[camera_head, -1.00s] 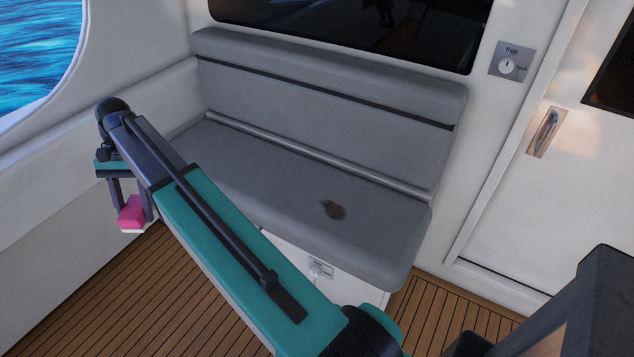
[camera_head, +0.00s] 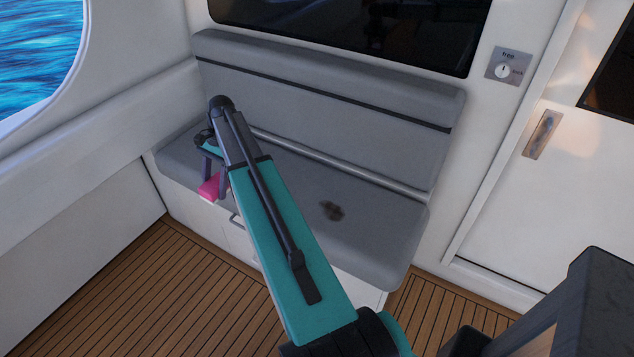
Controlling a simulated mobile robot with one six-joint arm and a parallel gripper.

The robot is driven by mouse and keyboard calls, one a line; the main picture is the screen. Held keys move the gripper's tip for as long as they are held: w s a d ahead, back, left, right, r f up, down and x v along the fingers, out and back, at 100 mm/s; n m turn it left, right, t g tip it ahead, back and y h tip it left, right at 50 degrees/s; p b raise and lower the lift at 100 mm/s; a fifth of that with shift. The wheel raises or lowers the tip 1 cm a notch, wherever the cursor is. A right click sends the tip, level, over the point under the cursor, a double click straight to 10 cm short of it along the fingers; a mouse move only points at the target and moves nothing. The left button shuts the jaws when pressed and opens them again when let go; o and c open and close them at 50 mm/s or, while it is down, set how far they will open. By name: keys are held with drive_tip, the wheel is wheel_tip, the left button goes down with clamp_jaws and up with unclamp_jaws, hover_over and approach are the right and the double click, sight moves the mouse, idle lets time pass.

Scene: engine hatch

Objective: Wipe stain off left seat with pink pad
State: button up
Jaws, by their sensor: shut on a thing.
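The grey seat (camera_head: 385,225) stands against the back wall. A dark brown stain (camera_head: 331,211) lies on the right half of its cushion. My gripper (camera_head: 211,182) is shut on the pink pad (camera_head: 209,187), which has a pale underside. The gripper points down at the left part of the seat, near the front edge, well left of the stain. I cannot tell whether the pad touches the cushion. My arm hides the middle of the seat between the pad and the stain.
The grey backrest (camera_head: 300,85) rises behind the seat, with a rail along its foot. A door with a handle (camera_head: 543,134) is at the right, and a dial plate (camera_head: 508,67) is on the wall. The wooden floor (camera_head: 150,290) in front is clear.

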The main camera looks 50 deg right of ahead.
drive_tip(key=s+d+f+m+t+p, duration=0.1)
drive_tip(key=s+d+f+m, duration=0.2)
drive_tip(key=s+d, duration=0.3)
drive_tip(key=s+d+f+m+t+p, duration=0.1)
drive_tip(key=s+d+f+m, duration=0.2)
drive_tip(key=d, duration=1)
drive_tip(key=s+d+f+m+t+h+p, duration=0.1)
drive_tip(key=s+d+f+m, duration=0.2)
drive_tip(key=s+d+f, duration=0.2)
drive_tip(key=s+d, duration=0.3)
drive_tip(key=d, duration=0.2)
drive_tip(key=shift+s+m+t+p, duration=0.3)
drive_tip(key=shift+s+m+p, duration=0.05)
drive_tip(key=shift+m, duration=0.05)
drive_tip(key=shift+f, duration=0.2)
